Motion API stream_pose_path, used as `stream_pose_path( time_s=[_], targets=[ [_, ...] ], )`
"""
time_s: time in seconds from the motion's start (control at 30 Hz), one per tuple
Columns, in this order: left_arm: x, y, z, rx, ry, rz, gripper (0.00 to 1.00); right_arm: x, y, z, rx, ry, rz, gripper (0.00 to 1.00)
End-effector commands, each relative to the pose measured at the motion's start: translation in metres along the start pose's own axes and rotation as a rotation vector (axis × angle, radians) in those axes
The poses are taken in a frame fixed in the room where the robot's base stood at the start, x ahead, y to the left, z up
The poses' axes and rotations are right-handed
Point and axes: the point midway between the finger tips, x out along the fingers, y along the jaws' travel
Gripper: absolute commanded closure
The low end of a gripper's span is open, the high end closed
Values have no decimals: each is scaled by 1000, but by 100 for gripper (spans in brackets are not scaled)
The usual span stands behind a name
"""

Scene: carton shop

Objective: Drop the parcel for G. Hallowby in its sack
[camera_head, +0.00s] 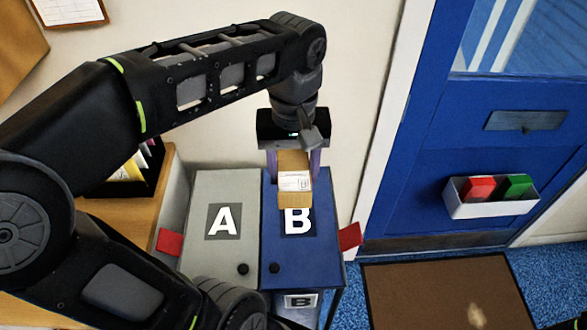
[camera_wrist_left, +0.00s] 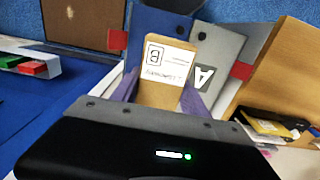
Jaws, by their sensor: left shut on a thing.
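A small brown cardboard parcel (camera_head: 294,198) with a white label is between the fingers of my left gripper (camera_head: 293,164), which is shut on it. The parcel is in front of the upper part of the blue panel marked B (camera_head: 283,248); I cannot tell the height gap. In the left wrist view the parcel (camera_wrist_left: 160,92) carries a label with a boxed letter and small blurred text. To the left of B stands a grey panel marked A (camera_head: 220,262). Both panels have a dark knob and look shut. No sack shows clearly.
Red tabs (camera_head: 350,236) stick out at the outer sides of the two units. A wooden desk (camera_head: 100,207) with a black tray is at left. A blue door (camera_head: 420,150) with a white holder (camera_head: 492,205) and a brown mat (camera_head: 445,290) are at right.

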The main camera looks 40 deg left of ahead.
Motion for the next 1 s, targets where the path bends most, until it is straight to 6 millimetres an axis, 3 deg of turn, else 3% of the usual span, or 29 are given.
stream_pose_path(
  time_s=[0.5, 1.0],
  targets=[
    [25, 0, -40, -1, 0, 0, 96, 11, 2, 0, -2, 4, -4, 100],
    [27, 0, -46, 1, 1, 0, 96, 11, 2, -1, -3, 4, -4, 100]
  ],
)
